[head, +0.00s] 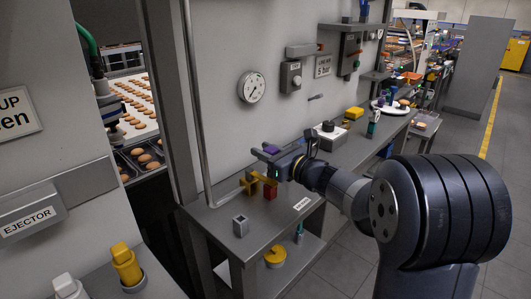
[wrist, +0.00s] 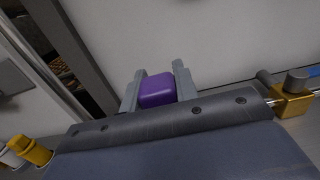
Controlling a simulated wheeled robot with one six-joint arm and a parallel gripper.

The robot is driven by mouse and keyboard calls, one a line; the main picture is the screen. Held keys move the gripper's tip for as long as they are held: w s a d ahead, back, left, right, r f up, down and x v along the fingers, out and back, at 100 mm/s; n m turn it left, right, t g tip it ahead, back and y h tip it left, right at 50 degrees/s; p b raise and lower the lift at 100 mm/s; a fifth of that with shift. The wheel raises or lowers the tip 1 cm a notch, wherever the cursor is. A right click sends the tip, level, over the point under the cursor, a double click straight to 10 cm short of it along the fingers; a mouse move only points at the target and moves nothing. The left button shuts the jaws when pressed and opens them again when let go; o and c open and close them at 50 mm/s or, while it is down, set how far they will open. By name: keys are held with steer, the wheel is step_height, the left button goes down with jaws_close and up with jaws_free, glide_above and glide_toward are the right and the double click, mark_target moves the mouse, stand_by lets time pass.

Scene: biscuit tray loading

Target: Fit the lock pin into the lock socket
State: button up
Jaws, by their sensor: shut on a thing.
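My gripper (head: 266,152) is shut on a purple block (head: 271,149), which I take to be the lock pin's head. In the wrist view the purple block (wrist: 157,90) sits between the two grey fingers (wrist: 156,76); whatever part of it lies below is hidden behind my gripper body.
A brass cross-shaped fitting (head: 249,183) and a red block (head: 270,191) are close under my gripper. A vertical pipe (head: 196,110) and the grey wall with a gauge (head: 252,87) stand behind. The bench front (head: 262,235) is mostly clear.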

steer(key=shift+r+p, duration=0.55)
steer(key=shift+r, duration=0.35)
steer(key=shift+b, duration=0.4)
stand_by(1.1)
steer(key=shift+f+b, duration=1.7)
steer(key=shift+f, duration=0.2)
steer(key=o, duration=1)
steer(key=shift+o, duration=0.2)
steer(key=v, duration=1.1)
steer(key=shift+b, duration=0.4)
steer(key=shift+w+a+r, duration=0.1)
steer(key=shift+r, duration=0.05)
